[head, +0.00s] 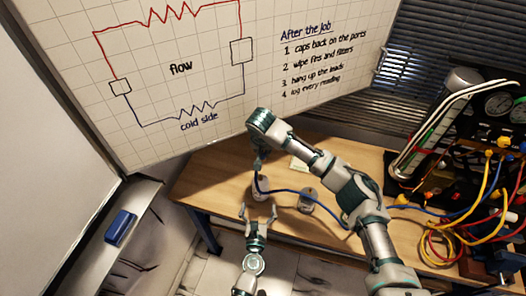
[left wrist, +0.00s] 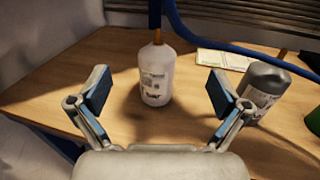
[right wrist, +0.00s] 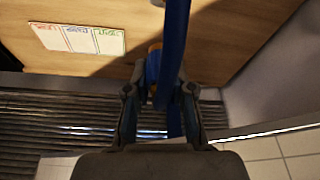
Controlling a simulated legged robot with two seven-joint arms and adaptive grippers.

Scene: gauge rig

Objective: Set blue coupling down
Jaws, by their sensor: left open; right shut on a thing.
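The blue coupling (right wrist: 152,70), with a brass-coloured end and a blue hose (right wrist: 174,40), is between the fingers of my right gripper (right wrist: 160,92), which is shut on it. In the left wrist view the coupling (left wrist: 155,18) hangs over or in front of a white bottle (left wrist: 156,75); I cannot tell whether they touch. In the head view my right gripper (head: 257,166) is above the table near the bottle, and the coupling is mostly hidden. My left gripper (head: 258,212) is open and empty at the table's front edge, facing the bottle.
A grey bottle (left wrist: 265,88) stands right of the white one. A printed card (right wrist: 78,39) lies on the wooden table (head: 205,184). The blue hose runs right to a rig with gauges (head: 498,104) and coiled yellow and red hoses (head: 440,243). The table's left part is clear.

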